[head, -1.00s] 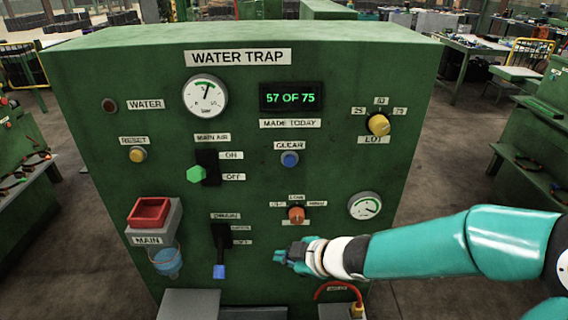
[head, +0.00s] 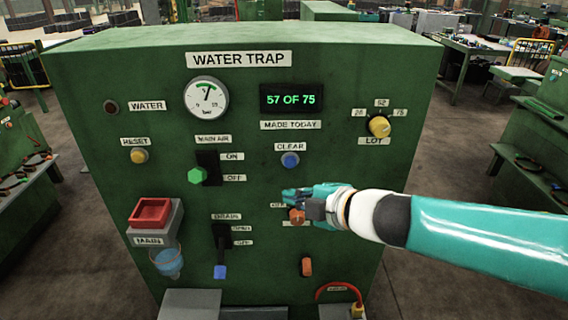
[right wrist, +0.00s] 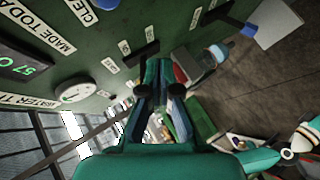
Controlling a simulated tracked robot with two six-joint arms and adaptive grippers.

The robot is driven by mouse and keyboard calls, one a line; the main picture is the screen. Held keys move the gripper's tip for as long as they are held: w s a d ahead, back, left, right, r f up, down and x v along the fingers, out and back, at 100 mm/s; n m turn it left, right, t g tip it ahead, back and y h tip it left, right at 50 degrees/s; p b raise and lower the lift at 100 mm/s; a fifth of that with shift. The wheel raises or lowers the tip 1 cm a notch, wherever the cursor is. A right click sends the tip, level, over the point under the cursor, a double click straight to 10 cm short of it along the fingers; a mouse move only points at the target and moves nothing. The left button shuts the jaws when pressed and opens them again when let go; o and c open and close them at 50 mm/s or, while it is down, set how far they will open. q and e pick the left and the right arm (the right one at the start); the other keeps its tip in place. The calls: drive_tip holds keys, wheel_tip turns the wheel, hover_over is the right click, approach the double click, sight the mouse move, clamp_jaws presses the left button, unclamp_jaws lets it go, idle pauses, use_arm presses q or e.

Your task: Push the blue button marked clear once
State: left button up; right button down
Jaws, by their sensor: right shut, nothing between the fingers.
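The blue button (head: 290,160) sits under the CLEAR label (head: 290,146) on the front of the green WATER TRAP cabinet. Part of it also shows at the top edge of the right wrist view (right wrist: 106,4). My right gripper (head: 285,194) is shut and empty, below the blue button in the head view and apart from it. The closed fingers also show in the right wrist view (right wrist: 160,75). My left gripper is not in view.
The display (head: 291,98) reads 57 OF 75. The green main air handle (head: 198,175), yellow reset button (head: 139,156), drain lever (head: 220,250) and yellow lot knob (head: 379,125) surround the area. The panel around the blue button is clear.

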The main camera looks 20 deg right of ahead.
sight(290, 162)
drive_tip(key=shift+w+d+p, duration=0.4)
drive_tip(key=shift+w+p, duration=0.1)
drive_tip(key=shift+w, duration=0.8)
drive_tip(key=shift+w+d+p, duration=0.35)
drive_tip(key=shift+w+p, duration=0.15)
drive_tip(key=shift+w, duration=0.85)
drive_tip(key=shift+w+d+p, duration=0.4)
drive_tip(key=shift+w+p, duration=0.1)
drive_tip(key=shift+w, duration=0.8)
drive_tip(key=shift+w+d, duration=0.15)
drive_tip(key=shift+w, duration=0.05)
drive_tip(key=shift+w+p, duration=0.35)
drive_tip(key=shift+p, duration=0.1)
drive_tip(key=shift+s, duration=0.1)
drive_tip(key=shift+s+b, duration=0.35)
drive_tip(key=shift+s, duration=0.3)
